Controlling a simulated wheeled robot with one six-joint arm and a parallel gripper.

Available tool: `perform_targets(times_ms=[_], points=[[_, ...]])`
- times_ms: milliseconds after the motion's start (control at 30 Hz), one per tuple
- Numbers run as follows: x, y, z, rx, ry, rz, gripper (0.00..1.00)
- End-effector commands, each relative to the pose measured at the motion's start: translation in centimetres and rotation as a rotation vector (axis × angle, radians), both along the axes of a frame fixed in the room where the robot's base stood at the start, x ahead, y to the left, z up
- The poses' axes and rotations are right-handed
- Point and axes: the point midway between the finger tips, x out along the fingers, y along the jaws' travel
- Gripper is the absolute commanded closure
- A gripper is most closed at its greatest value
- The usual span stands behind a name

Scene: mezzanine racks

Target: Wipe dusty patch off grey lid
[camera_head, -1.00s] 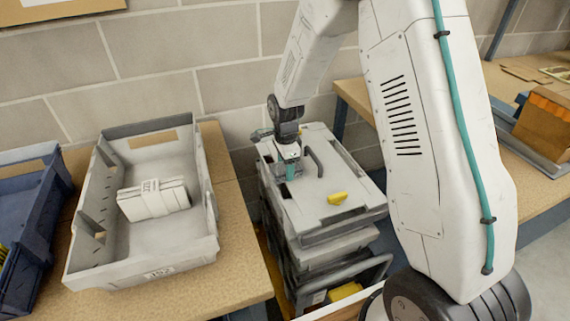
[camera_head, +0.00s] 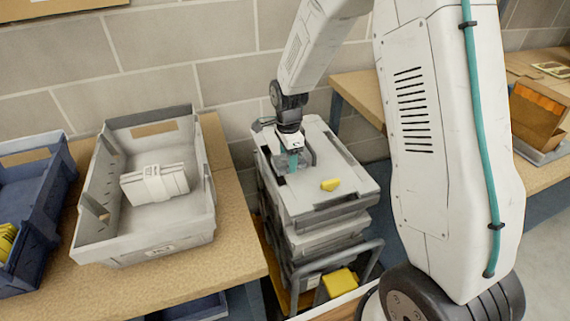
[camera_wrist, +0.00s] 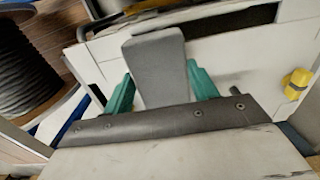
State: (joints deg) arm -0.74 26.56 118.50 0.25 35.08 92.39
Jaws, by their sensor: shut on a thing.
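The grey lid (camera_head: 330,165) tops a stack of grey cases in the head view and fills the upper part of the wrist view (camera_wrist: 240,50). My gripper (camera_head: 292,160) is low over the lid's left part. Its teal fingers are shut on a grey block (camera_wrist: 158,60), which flares at its far end. Whether the block touches the lid is unclear. A small yellow piece (camera_head: 330,185) lies on the lid, right of my gripper; it also shows in the wrist view (camera_wrist: 297,83). I cannot make out a clear dusty patch; my gripper hides part of the lid.
A light grey tote (camera_head: 150,243) with a banded white bundle (camera_head: 155,184) stands on the left bench, beside a blue bin (camera_head: 35,215). A brown box (camera_head: 538,115) sits on the right bench. A dark wound reel (camera_wrist: 25,75) is at the wrist view's left.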

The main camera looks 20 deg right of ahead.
Motion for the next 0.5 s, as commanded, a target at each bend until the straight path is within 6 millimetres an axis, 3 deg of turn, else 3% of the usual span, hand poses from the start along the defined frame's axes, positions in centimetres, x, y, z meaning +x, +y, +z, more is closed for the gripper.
perform_targets(times_ms=[500], points=[[0.1, -0.2, 4.3, 0.000, -0.004, -0.003, 0.71]])
